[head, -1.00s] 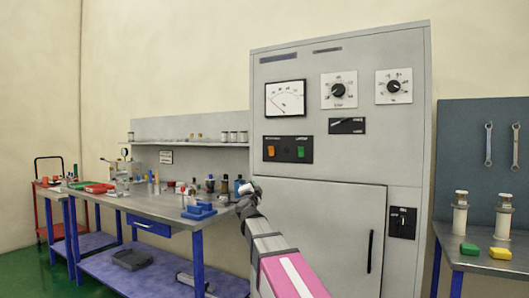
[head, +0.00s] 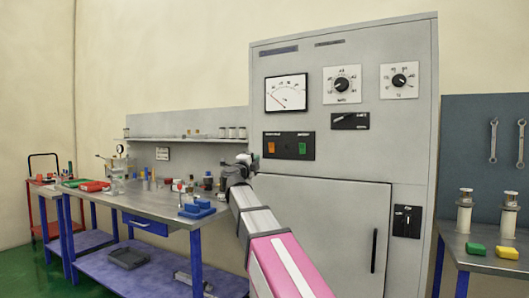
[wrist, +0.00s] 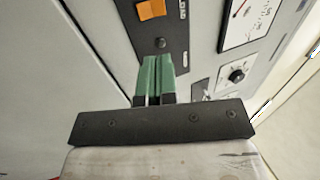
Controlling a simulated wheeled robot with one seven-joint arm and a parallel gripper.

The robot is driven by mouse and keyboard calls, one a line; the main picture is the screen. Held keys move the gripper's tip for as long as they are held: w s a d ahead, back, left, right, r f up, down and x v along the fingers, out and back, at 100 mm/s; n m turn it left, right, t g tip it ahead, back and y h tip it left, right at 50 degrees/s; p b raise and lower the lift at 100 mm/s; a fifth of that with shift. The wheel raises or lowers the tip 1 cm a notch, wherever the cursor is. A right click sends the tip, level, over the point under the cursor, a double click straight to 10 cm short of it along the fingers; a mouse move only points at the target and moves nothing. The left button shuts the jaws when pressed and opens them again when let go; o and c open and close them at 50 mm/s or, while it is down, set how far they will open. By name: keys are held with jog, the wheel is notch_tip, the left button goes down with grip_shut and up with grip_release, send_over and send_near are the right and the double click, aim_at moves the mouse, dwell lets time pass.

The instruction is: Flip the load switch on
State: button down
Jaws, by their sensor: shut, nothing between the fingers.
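A black switch panel (head: 289,146) with an orange rocker (head: 271,147) and a green rocker (head: 302,148) is on the grey cabinet's front. Its small labels are unreadable, so I cannot tell which control is the load switch. My gripper (head: 254,160) is just left of and slightly below the panel in the head view. In the wrist view my gripper's green fingers (wrist: 157,62) are shut with nothing between them. They point at the panel, below the orange rocker (wrist: 151,9), and cover part of it. Contact cannot be judged. The green rocker is not visible there.
The cabinet (head: 330,220) also carries a meter (head: 286,93), two dials (head: 342,85), a black selector (head: 350,121) and a lower black switch (head: 407,221). A cluttered workbench (head: 150,205) stands left, and a table (head: 485,258) with cylinders stands right.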

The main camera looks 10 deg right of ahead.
aim_at(271, 144)
jog(key=x, duration=1.3)
jog(key=shift+w+d+r, duration=0.15)
jog(key=shift+w+d, duration=0.05)
jog(key=shift+w, duration=0.05)
jog(key=shift+w+d+r, duration=0.15)
jog(key=shift+w+r, duration=0.05)
jog(key=shift+w, duration=0.05)
jog(key=shift+s, duration=0.1)
jog(key=shift+s+f, duration=0.1)
